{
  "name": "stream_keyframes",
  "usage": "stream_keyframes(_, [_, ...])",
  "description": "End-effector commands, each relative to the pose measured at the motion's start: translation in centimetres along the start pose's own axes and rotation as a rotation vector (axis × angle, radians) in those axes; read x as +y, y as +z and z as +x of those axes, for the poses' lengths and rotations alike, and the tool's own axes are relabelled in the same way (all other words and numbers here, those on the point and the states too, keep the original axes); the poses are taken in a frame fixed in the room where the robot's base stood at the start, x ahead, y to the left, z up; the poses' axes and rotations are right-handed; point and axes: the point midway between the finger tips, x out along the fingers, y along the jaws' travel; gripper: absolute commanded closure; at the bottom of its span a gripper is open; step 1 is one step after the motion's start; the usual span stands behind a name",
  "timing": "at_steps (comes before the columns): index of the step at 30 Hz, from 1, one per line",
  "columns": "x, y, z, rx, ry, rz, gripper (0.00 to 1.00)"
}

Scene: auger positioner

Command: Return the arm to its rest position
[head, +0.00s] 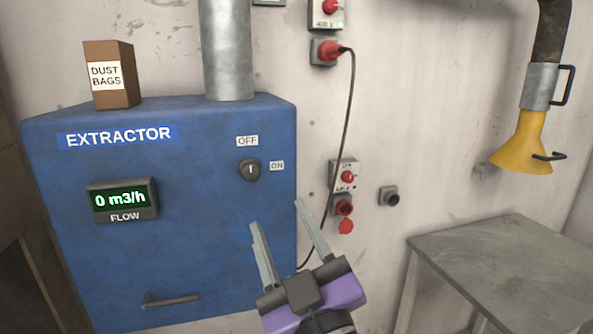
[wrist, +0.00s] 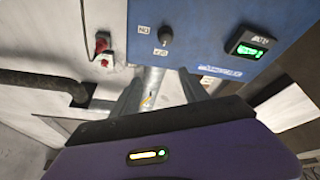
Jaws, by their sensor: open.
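My gripper (head: 281,228) is in front of the lower right of the blue extractor cabinet (head: 215,225) in the head view. Its two long grey fingers stand apart with nothing between them, pointing up toward the cabinet. The purple gripper body (head: 345,287) is at the bottom of the frame. In the wrist view, the open fingers (wrist: 160,92) point toward the cabinet, which shows upside down at the top (wrist: 205,30). Most of my arm is outside the head view.
A black knob (head: 250,170) sits between OFF and ON labels; the flow display (head: 123,200) reads 0 m3/h. A cable (head: 345,130) hangs from a red plug (head: 329,52). A grey table (head: 510,270) stands right, below a yellow hood (head: 522,145). A dust bags box (head: 109,75) stands on the cabinet.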

Motion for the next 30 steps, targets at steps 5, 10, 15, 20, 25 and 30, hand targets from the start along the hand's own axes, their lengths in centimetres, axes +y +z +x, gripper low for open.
stream_keyframes(5, [0.6, 4.0, -5.9, -0.031, 0.059, 0.160, 0.48])
stream_keyframes(10, [1.1, 7.2, -11.8, -0.071, 0.119, 0.274, 0.48])
stream_keyframes(15, [1.6, 9.7, -18.1, -0.128, 0.176, 0.356, 0.48])
stream_keyframes(20, [1.9, 11.5, -24.3, -0.196, 0.223, 0.409, 0.48])
stream_keyframes(25, [2.1, 12.6, -30.9, -0.287, 0.259, 0.438, 0.48])
stream_keyframes(30, [2.1, 13.1, -37.4, -0.402, 0.278, 0.445, 0.48])
